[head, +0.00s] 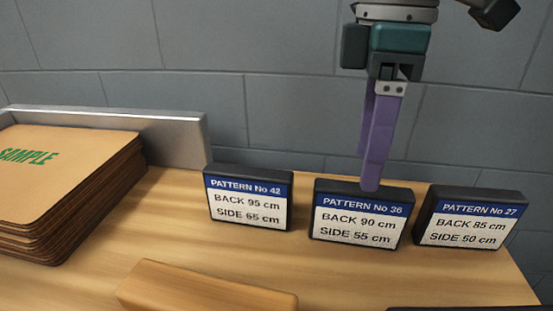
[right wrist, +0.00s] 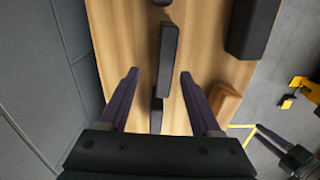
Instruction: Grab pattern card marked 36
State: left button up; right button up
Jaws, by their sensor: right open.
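The card marked PATTERN No 36 (head: 355,228) stands upright in a dark holder on the wooden table in the head view, between card No 42 (head: 246,206) and card No 27 (head: 467,225). My right gripper (head: 371,187) points down at its top edge, with purple fingers open. In the right wrist view, the open fingers (right wrist: 159,74) are on either side of a narrow dark holder (right wrist: 167,55), which looks like the No 36 card from above. Nothing is held. My left gripper is not in the head view; a dark part low right in the right wrist view may be it.
A stack of brown SAMPLE boards (head: 70,165) lies at the left by a metal rail (head: 170,140). A wooden block (head: 205,290) lies in front of the cards. A grey block wall (head: 280,80) rises behind. The neighbouring cards stand close on both sides.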

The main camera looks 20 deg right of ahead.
aim_at(359, 212)
jog(key=f, duration=0.2)
jog(key=shift+s+a+f, duration=0.1)
jog(key=shift+a+f, duration=0.2)
jog(key=shift+f, duration=0.05)
jog(key=f, duration=0.3)
jog(key=f+b, duration=0.1)
jog(key=f, duration=0.1)
jog(key=shift+s+d+f, duration=0.1)
jog(key=shift+s+f, duration=0.2)
jog(key=shift+c, duration=0.3)
grip_shut()
